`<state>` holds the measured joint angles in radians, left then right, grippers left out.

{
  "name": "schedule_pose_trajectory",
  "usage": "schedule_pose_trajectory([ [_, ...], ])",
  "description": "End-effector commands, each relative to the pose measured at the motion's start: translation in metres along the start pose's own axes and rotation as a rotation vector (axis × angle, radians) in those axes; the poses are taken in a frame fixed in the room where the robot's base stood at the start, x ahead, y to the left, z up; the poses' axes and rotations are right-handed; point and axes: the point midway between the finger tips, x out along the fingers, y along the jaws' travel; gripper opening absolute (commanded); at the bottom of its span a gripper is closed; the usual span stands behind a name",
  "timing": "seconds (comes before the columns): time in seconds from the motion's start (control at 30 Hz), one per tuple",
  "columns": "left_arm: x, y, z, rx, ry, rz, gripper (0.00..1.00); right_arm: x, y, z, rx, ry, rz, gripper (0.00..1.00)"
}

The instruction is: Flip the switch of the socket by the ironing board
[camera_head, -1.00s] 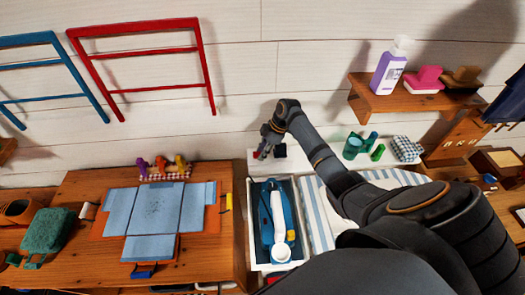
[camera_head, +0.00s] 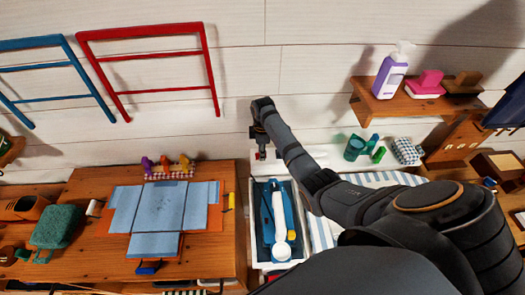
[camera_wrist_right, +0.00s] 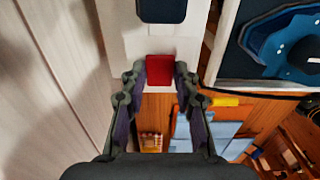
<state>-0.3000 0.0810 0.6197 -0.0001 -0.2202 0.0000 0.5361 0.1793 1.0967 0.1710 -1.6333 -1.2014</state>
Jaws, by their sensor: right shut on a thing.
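My right gripper (camera_head: 261,152) is at the wall just above the white tray in the head view. The right wrist view shows its two fingers on either side of a red switch (camera_wrist_right: 172,70), shut on it. The switch sits at the end of a white panel (camera_wrist_right: 155,42), which has a dark rounded block above it. In the head view the switch and socket are mostly hidden by my gripper. The blue-and-white striped ironing board (camera_head: 322,232) lies right of the tray, partly under my right arm. My left gripper is not in view.
A white-rimmed tray (camera_head: 255,222) holds a blue and white tool. A wooden table (camera_head: 95,253) with folded blue cloth stands to the left. Green items and a checked bundle (camera_head: 406,150) stand right of my forearm.

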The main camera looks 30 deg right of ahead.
Motion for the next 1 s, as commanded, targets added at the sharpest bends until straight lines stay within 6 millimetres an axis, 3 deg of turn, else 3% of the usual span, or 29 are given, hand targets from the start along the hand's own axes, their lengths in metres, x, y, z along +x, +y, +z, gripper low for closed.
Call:
schedule_pose_trajectory([
  [0.07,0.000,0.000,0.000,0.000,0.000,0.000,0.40,0.001,0.000,0.001,0.000,-0.002,-0.001,0.00],
  [0.1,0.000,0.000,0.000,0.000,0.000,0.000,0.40,0.001,0.000,0.001,0.000,-0.002,-0.001,0.35],
  [0.23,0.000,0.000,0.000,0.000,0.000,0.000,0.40,0.000,0.000,0.001,0.000,-0.001,0.000,0.53],
  [0.6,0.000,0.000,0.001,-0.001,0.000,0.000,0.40,-0.007,0.001,0.001,0.000,0.001,0.003,0.53],
  [1.0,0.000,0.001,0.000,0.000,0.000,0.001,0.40,-0.095,0.001,0.001,-0.001,0.001,0.004,0.53],
])
